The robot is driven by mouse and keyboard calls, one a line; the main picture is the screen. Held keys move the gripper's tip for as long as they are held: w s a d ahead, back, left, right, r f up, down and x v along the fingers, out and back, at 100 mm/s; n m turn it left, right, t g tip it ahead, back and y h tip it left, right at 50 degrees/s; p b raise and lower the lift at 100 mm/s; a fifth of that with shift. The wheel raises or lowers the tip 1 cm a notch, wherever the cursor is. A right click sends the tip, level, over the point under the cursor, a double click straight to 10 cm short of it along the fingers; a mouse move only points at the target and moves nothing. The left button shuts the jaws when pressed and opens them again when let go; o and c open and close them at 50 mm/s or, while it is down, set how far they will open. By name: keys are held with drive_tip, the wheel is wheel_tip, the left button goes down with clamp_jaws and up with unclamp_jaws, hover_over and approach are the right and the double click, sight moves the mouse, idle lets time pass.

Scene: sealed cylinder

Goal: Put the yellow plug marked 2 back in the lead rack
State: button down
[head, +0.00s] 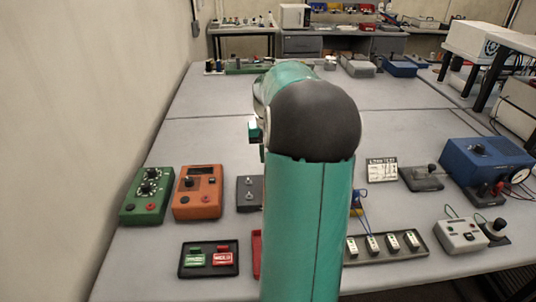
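I cannot make out a yellow plug marked 2. A small yellow and blue piece (357,197) with a thin blue lead shows at the right edge of my arm, partly hidden; I cannot tell what it is. A dark tray (424,250) with several white blocks in a row lies at the front right. It may be the lead rack, and its left end is behind my arm. My teal arm with a dark rounded joint fills the middle of the head view. My gripper's fingers are hidden behind it.
Left of my arm are a green box (147,196), an orange meter (196,193) and a black tray (208,271) with green and red pieces. At right are a white card (382,170), a blue box (487,159) and a grey box (461,237). The table's middle looks clear.

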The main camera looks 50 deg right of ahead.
drive_tip(key=shift+f, duration=2.9)
drive_tip(key=shift+f, duration=0.2)
drive_tip(key=c, duration=1.2)
unclamp_jaws()
wheel_tip(320, 180, up, 14)
drive_tip(key=shift+f, duration=0.1)
drive_tip(key=shift+w+a, duration=0.1)
drive_tip(key=shift+a, duration=0.05)
